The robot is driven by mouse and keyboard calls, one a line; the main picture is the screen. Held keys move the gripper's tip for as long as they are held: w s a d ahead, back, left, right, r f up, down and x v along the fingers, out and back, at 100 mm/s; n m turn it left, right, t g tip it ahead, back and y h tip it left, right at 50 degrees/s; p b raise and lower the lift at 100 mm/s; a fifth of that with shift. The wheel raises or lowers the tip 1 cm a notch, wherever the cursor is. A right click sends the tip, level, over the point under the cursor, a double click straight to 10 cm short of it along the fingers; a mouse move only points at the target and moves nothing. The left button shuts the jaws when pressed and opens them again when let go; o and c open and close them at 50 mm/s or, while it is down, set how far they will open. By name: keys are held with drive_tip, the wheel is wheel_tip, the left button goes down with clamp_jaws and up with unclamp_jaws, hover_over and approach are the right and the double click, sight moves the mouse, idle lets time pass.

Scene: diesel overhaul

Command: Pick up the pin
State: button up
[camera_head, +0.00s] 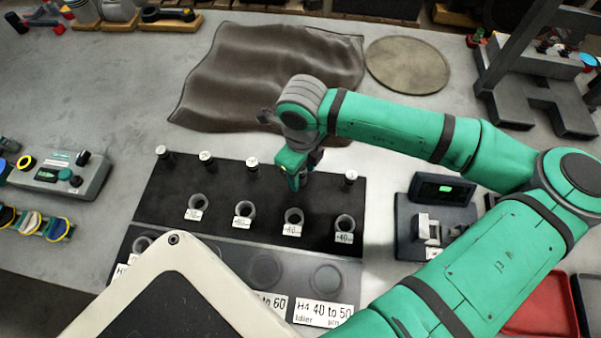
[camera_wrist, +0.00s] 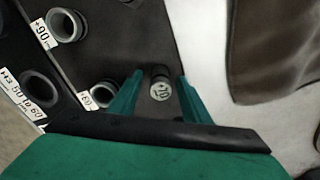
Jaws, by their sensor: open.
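In the wrist view a dark round pin (camera_wrist: 160,73) with a pale marked cap shows between the two green fingers of my gripper (camera_wrist: 161,78). The fingers are apart, with a gap on both sides of the pin. I cannot tell how far down the pin they reach. In the head view my gripper (camera_head: 293,183) points down over the black board (camera_head: 225,184), in the row of pins, and hides the pin under it. Other pins with pale caps stand at its left, the nearest one (camera_head: 252,164), and one at its right (camera_head: 350,178).
A row of grey rings (camera_head: 244,209) with labels lies in front of the pins. A grey plate with larger labelled places (camera_head: 325,279) is nearer. A brown cloth (camera_head: 265,70) and a round disc (camera_head: 407,64) lie behind. A grey device (camera_head: 435,220) stands right of the board.

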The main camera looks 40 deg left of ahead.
clamp_jaws()
drive_tip(key=shift+a, duration=0.1)
drive_tip(key=shift+w+r, duration=0.1)
drive_tip(key=shift+w, duration=0.05)
